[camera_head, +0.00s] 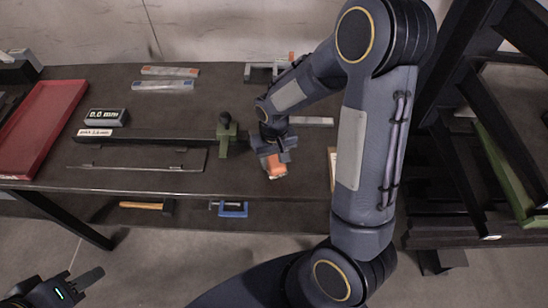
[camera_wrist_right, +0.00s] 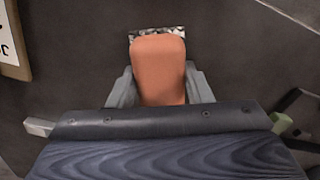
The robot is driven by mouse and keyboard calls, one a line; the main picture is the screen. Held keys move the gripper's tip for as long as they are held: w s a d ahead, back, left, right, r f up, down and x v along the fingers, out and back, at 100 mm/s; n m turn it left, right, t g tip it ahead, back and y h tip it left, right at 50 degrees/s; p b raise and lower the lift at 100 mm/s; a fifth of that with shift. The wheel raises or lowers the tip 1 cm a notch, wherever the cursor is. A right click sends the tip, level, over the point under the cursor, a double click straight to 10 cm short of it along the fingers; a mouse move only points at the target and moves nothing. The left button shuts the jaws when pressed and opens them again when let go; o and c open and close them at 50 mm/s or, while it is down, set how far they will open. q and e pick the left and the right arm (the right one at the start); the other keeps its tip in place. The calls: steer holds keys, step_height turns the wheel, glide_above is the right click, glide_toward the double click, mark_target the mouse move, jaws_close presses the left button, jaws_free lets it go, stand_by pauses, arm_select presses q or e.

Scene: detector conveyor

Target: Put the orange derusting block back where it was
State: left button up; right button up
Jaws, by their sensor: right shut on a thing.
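The orange derusting block (camera_head: 275,167) is at the right part of the dark table, below my right gripper (camera_head: 272,157). In the right wrist view the block (camera_wrist_right: 159,68) has a rounded orange body with a grey speckled strip at its far end. My right gripper (camera_wrist_right: 160,88) is shut on it, one finger on each side. Whether the block touches the table top is hard to tell. My left gripper (camera_head: 82,283) is at the bottom left, away from the table, with its fingers apart and nothing seen between them.
The table (camera_head: 236,91) also holds a red tray (camera_head: 42,128), a display box (camera_head: 106,117), flat bars (camera_head: 163,85), a green-ended gauge rail (camera_head: 226,136) and a thin metal plate (camera_head: 140,159). A hammer (camera_head: 147,206) and blue clamp (camera_head: 230,209) lie on the lower shelf. A dark rack stands at the right.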

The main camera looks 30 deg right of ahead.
mark_target(274, 158)
steer(key=shift+f, duration=0.25)
steer(key=o, duration=1)
steer(key=shift+c, duration=0.2)
steer(key=shift+r, duration=0.2)
step_height(274, 158, up, 12)
steer(key=s+a+r+t+y, duration=0.2)
steer(key=s+r, duration=0.1)
steer(key=s, duration=0.5)
steer(key=s+a+r+t+y, duration=0.1)
steer(key=s+a+r+t, duration=0.1)
steer(key=s, duration=0.7)
steer(key=shift+r+t+y, duration=0.4)
steer(key=shift+r+t, duration=0.2)
steer(key=shift+t, duration=0.2)
